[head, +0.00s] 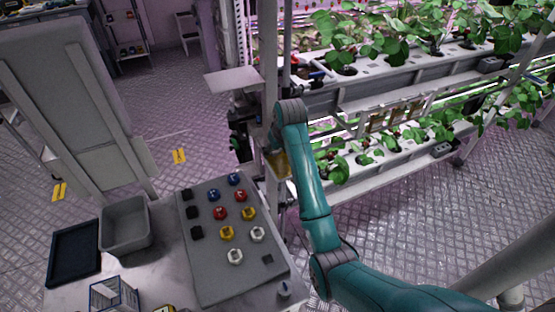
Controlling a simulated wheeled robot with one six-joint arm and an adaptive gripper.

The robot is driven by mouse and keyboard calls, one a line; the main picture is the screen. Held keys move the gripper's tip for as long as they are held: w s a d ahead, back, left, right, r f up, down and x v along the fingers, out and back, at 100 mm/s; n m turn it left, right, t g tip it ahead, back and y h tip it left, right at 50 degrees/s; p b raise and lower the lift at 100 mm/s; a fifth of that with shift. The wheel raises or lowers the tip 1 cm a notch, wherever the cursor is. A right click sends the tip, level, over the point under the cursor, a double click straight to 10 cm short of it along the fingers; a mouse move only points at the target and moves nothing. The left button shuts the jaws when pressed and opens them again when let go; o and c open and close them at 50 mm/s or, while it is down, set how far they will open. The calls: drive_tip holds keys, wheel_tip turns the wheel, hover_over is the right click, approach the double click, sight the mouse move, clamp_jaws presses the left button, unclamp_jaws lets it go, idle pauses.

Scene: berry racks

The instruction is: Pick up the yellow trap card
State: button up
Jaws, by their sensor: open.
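A yellow card (278,164) shows near the rack's upright post, beside my arm's upper link; the arm covers part of it. It looks like a flat yellow sheet with a pale edge. My gripper (240,148) appears as a small dark shape left of the arm's far end, close to the post. It is open, and I see nothing held in it. It looks apart from the yellow card, a little to its left, but their difference in depth is unclear.
Plant racks (400,95) with leafy plants fill the upper right. A grey board (205,265) with several coloured knobs lies on the near table, beside a grey bin (125,245) and a dark tray (75,250).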

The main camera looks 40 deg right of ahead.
drive_tip(key=shift+c, duration=0.2)
drive_tip(key=c, duration=0.9)
drive_tip(key=shift+r, duration=0.1)
